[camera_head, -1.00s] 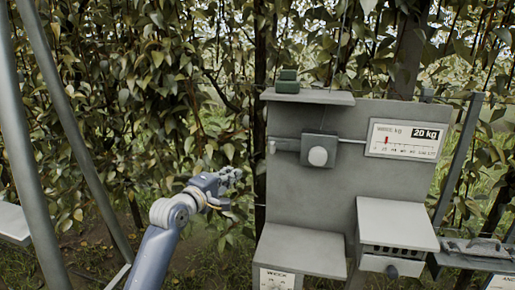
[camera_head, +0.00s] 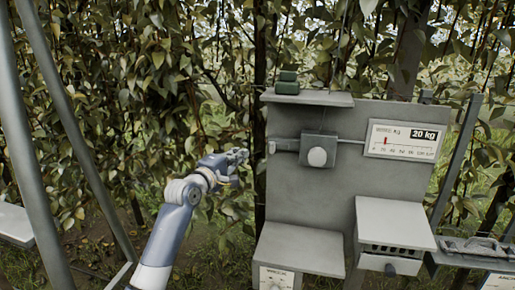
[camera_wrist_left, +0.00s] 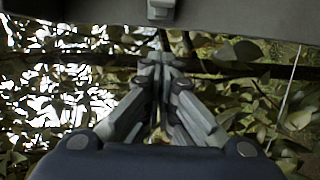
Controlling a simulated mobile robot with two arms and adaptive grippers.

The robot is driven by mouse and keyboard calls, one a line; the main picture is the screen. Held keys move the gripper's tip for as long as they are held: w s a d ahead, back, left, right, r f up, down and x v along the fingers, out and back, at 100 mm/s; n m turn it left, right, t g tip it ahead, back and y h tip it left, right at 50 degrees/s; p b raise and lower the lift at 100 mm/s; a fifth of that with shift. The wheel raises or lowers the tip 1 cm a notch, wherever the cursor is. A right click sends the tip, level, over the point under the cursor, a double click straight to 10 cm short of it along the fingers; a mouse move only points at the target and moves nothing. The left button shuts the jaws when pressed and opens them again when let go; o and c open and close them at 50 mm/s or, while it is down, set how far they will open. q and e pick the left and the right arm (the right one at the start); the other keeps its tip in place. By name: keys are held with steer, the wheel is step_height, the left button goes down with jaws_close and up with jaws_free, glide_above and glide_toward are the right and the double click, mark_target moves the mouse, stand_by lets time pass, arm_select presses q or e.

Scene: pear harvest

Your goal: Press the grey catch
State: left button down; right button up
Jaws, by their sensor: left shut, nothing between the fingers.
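A small grey block (camera_head: 272,146), which looks like the grey catch, sits at the left end of a thin rod on the upright grey board (camera_head: 300,205). A grey block (camera_wrist_left: 161,9) at the board's edge shows at the top of the left wrist view. A grey box with a pale round knob (camera_head: 318,157) sits on the same rod. My left gripper (camera_head: 243,155) is shut and empty, left of the board and slightly below the small block, apart from it in the picture. Its fingertips (camera_wrist_left: 160,60) meet in the left wrist view. My right gripper is out of view.
A shelf (camera_head: 308,97) with a green block (camera_head: 287,83) tops the board. A scale plate (camera_head: 404,139) is at right. Grey boxes (camera_head: 300,250) jut out below. Leafy branches (camera_head: 150,90) hang behind my left arm. Grey poles (camera_head: 75,130) stand at left.

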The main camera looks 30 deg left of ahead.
mark_target(278, 147)
arm_select(q)
steer(key=w+d+p, duration=0.3)
steer(key=w, duration=0.2)
steer(key=shift+w+d, duration=0.3)
steer(key=shift+d, duration=0.05)
